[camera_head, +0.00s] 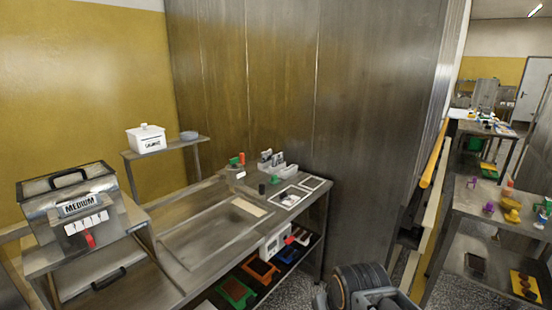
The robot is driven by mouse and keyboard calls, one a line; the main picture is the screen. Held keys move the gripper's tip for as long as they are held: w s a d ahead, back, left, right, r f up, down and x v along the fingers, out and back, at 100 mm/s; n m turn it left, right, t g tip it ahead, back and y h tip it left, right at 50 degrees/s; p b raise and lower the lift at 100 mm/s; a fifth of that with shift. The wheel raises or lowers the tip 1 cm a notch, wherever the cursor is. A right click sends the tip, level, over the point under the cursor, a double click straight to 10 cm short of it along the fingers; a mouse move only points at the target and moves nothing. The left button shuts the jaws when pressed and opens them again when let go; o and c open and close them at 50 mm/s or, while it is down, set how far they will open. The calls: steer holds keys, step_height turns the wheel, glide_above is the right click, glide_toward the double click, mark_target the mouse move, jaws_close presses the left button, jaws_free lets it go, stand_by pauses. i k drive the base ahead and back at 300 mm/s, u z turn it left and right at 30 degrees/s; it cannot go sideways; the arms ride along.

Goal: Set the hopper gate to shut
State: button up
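A metal hopper (76,209) with a lid and a dark handle stands on a bench at the left. Its front bears a plate reading MEDIUM (79,205) and a pale strip with several marks (86,222). A red lever (89,239) hangs below the strip, toward its middle or right; its exact setting is too small to read. A dark and grey part of my own arm shows at the bottom edge, right of the middle. No gripper fingers are in view.
A steel bench with a shallow basin (212,234) stands right of the hopper. A white lidded box (147,139) sits on a raised shelf (166,146). Coloured trays (237,292) lie under the bench. A tall metal wall rises behind it. Another table (490,208) stands at the right.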

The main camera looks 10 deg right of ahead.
mark_target(89, 237)
steer(key=u, duration=1.65)
